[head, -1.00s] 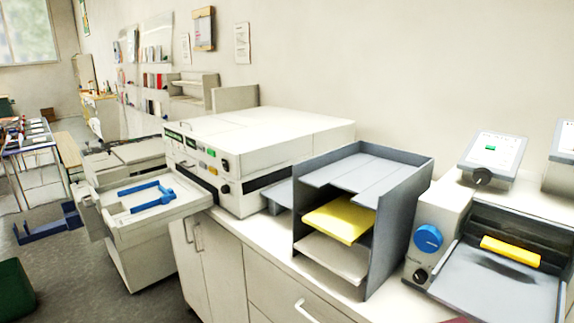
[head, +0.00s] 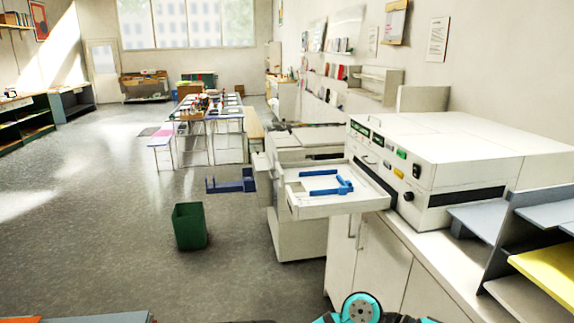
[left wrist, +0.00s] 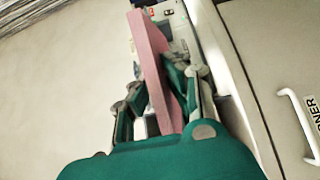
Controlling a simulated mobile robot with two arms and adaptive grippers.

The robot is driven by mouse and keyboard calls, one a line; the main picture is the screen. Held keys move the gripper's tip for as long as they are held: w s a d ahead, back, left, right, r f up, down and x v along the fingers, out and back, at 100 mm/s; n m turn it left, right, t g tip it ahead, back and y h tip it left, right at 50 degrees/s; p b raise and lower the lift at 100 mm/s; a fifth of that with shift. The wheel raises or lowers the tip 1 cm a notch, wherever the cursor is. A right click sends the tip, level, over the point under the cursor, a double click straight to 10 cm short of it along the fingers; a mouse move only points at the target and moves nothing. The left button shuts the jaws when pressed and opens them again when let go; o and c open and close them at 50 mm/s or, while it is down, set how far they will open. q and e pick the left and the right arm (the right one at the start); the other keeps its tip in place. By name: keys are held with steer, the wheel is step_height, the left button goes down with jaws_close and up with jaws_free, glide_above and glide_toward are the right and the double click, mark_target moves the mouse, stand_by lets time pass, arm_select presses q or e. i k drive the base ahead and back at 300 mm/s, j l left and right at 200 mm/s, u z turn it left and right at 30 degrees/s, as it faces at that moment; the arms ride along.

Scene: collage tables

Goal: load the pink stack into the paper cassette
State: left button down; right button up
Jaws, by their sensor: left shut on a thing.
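The pink stack (left wrist: 151,50) is in the left wrist view, a long flat pink slab held on edge. My left gripper (left wrist: 167,82) is shut on it, with a finger on each side. The paper cassette (head: 335,207) is in the head view, a pale open tray drawn out from the white machine. Blue guides (head: 343,186) lie inside it, and no paper shows in it. The stack and the left gripper's fingers are outside the head view. A teal and dark part of my arm shows at its bottom edge. My right gripper is not in view.
The white machine (head: 455,150) stands on a cabinet counter at the right. A grey shelf unit (head: 545,215) with yellow paper (head: 548,268) is at the right edge. A green bin (head: 189,227) stands on the floor, left of the cassette. Open floor lies at the left.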

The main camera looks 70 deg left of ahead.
mark_target(371, 193)
steer(key=j+u, duration=0.15)
steer(key=j, duration=0.3)
steer(key=i+j+u, duration=0.1)
steer(key=j, duration=0.3)
steer(key=i+j+u, duration=0.15)
steer(key=j, duration=0.3)
steer(key=i+j+u, duration=0.15)
steer(key=j, duration=0.25)
steer(key=i+j+u, duration=0.1)
steer(key=j, duration=0.3)
steer(key=i+j+u, duration=0.15)
steer(key=j, duration=0.25)
steer(key=i+j+u, duration=0.15)
steer(key=j, duration=0.2)
steer(key=i+j+u, duration=0.1)
steer(key=i+j, duration=0.15)
steer(key=j, duration=0.1)
